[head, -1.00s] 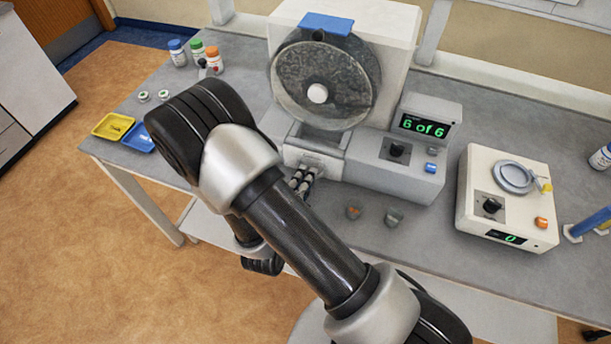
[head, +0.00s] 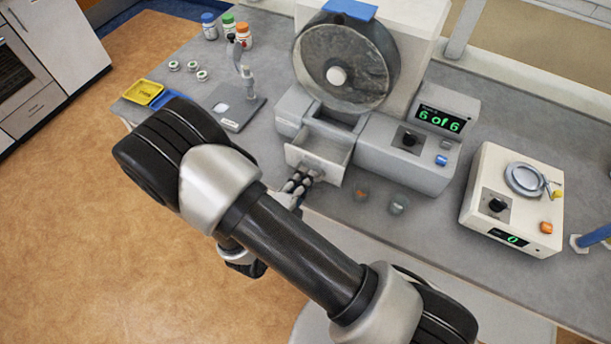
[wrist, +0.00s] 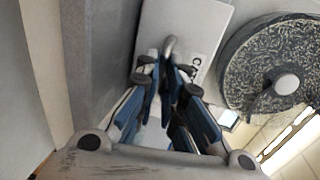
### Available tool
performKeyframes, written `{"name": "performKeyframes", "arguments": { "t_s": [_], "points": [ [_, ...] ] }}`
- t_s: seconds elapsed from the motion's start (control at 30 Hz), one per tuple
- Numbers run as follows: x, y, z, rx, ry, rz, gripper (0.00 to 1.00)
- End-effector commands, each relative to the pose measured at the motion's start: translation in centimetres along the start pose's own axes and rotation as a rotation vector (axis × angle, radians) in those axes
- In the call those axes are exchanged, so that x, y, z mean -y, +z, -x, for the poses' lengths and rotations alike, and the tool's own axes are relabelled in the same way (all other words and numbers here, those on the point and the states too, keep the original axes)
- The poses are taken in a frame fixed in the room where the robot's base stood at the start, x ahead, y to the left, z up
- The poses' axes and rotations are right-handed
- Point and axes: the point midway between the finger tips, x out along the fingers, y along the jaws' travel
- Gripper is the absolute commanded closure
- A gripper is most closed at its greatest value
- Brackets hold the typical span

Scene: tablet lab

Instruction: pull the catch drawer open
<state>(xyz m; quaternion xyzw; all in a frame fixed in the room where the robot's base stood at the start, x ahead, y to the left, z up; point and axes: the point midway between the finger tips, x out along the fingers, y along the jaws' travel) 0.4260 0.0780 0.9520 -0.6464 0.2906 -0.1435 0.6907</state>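The catch drawer (head: 331,146) is a pale box at the foot of the drum machine (head: 412,160). It stands partly out toward me, and the part of its inside that shows looks empty. In the wrist view its light front (wrist: 205,18) carries partly hidden lettering, and a curved grey handle (wrist: 169,44) sticks out from it. My gripper (head: 307,178) is at the drawer front. In the wrist view its fingers (wrist: 167,75) are closed in around the handle. The fingers hide part of the handle.
A small stand (head: 240,105) is left of the machine, with capped bottles (head: 228,25) behind. A cream device (head: 513,200) is farther right. Yellow and blue trays (head: 143,92) are at the left edge. Open floor lies in front.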

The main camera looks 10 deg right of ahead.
Motion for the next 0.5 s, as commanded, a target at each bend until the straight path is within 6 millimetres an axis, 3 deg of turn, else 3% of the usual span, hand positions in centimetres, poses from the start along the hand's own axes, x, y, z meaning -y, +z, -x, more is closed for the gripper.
{"name": "performKeyframes", "arguments": {
  "t_s": [0.27, 0.5],
  "points": [
    [0.01, 0.02, -0.02, 0.000, 0.000, 0.000, 0.72],
    [0.02, 0.01, -0.03, 0.000, 0.000, 0.000, 0.72]
  ]
}}
